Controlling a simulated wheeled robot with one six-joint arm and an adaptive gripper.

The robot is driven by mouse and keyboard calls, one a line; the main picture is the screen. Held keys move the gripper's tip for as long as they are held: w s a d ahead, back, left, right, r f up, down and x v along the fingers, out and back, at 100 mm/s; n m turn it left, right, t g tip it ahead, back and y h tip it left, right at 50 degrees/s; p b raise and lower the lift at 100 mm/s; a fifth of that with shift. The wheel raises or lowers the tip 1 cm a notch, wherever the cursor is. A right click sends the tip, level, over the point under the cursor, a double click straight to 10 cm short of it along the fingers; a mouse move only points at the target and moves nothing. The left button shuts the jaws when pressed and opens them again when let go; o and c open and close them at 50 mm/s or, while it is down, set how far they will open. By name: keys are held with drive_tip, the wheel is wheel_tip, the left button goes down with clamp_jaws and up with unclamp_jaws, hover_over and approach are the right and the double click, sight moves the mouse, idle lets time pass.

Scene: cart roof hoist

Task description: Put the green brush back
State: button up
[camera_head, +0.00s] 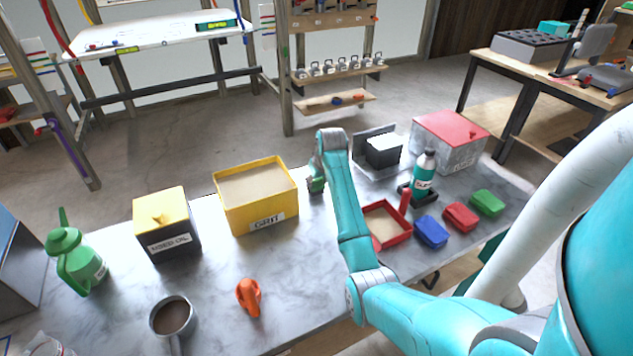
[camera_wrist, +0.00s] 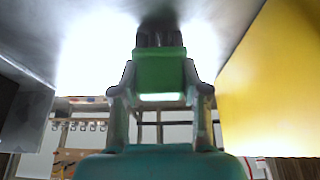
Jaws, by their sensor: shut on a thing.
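The green brush (camera_wrist: 160,70) is held between the two fingers of my gripper (camera_wrist: 160,85) in the wrist view. Its dark bristles (camera_wrist: 160,38) point toward the grey tabletop at the top of that view. In the head view my gripper (camera_head: 317,182) is at the far edge of the marbled table (camera_head: 225,300), between the yellow grit box (camera_head: 258,190) and a dark block with a white top (camera_head: 383,150). A little of the green brush (camera_head: 316,185) shows there; the arm hides the rest. I cannot tell whether the bristles touch the table.
A red tray (camera_head: 408,238), a teal bottle (camera_head: 424,175), and blue (camera_head: 431,231), red (camera_head: 460,216) and green (camera_head: 487,203) blocks lie right of my arm. A used-oil box (camera_head: 166,225), green can (camera_head: 75,262), mug (camera_head: 173,318) and orange object (camera_head: 249,297) stand left.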

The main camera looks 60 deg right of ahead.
drive_tip(key=o, duration=1.1)
drive_tip(key=shift+o, duration=0.2)
drive_tip(key=v, duration=1.2)
drive_tip(key=shift+s, duration=0.1)
